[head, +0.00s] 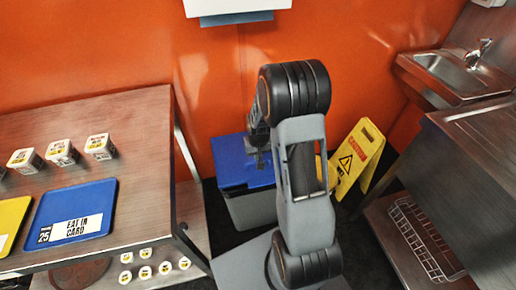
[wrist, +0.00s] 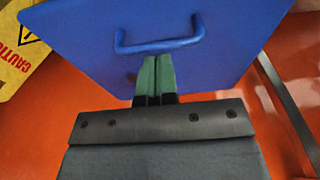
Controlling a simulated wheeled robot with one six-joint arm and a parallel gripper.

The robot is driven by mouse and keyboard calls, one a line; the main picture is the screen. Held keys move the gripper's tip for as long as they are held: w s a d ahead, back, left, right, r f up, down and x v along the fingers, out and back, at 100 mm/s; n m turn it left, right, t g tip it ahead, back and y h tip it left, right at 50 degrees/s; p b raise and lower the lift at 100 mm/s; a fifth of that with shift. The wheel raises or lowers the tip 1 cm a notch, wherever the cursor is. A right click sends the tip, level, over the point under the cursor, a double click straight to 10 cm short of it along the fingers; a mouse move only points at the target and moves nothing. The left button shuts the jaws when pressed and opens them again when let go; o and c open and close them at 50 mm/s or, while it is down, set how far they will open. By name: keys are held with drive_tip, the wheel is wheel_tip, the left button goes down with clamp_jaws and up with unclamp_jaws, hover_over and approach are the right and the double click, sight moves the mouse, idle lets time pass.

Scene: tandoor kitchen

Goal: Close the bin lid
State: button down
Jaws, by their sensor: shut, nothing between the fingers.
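The bin (head: 252,210) is a grey box on the floor against the orange wall. Its blue lid (head: 230,165) appears raised and leaning back toward the wall; its exact angle is hard to tell. In the wrist view the blue lid (wrist: 205,75) fills the upper middle, with a blue bar handle (wrist: 160,45) near its edge. My gripper (wrist: 154,62) is shut and empty, its greenish fingertips just below the handle in the picture. I cannot tell whether they touch the lid. In the head view my gripper (head: 259,160) is in front of the lid, and my arm hides its right side.
A yellow caution sign (head: 358,160) stands right of the bin. A steel table (head: 140,130) with trays and small tubs is at left. A steel counter (head: 470,150) and a sink (head: 450,70) are at right. A white box hangs on the wall above.

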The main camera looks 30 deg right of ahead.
drive_tip(key=shift+w+f, duration=0.1)
drive_tip(key=shift+f, duration=1.05)
drive_tip(key=f+b, duration=0.1)
drive_tip(key=f, duration=0.1)
drive_tip(key=s+f+b, duration=0.1)
drive_tip(key=b, duration=0.1)
drive_tip(key=shift+s+a+f, duration=0.1)
drive_tip(key=shift+s+f, duration=0.05)
drive_tip(key=shift+f, duration=0.2)
drive_tip(key=shift+s+r, duration=0.1)
drive_tip(key=shift+s, duration=0.05)
drive_tip(key=shift+s+a, duration=0.1)
wheel_tip(320, 180, up, 14)
drive_tip(key=s+p, duration=0.2)
drive_tip(key=p, duration=0.3)
drive_tip(key=shift+a+r, duration=0.15)
drive_tip(key=shift+r, duration=0.05)
drive_tip(key=s+a+r+t+p, duration=0.1)
drive_tip(key=s+a+r+p, duration=0.1)
drive_tip(key=r, duration=0.5)
drive_tip(key=s+a+r+n+p, duration=0.1)
drive_tip(key=s+a+r+p, duration=0.2)
drive_tip(key=s+r, duration=0.3)
drive_tip(key=s+a+r+n+t+p, duration=0.1)
drive_tip(key=s+a+r+p, duration=0.2)
drive_tip(key=r, duration=0.6)
drive_tip(key=shift+s+a+r+t, duration=0.3)
drive_tip(key=shift+s+a, duration=0.05)
drive_tip(key=shift+s, duration=0.15)
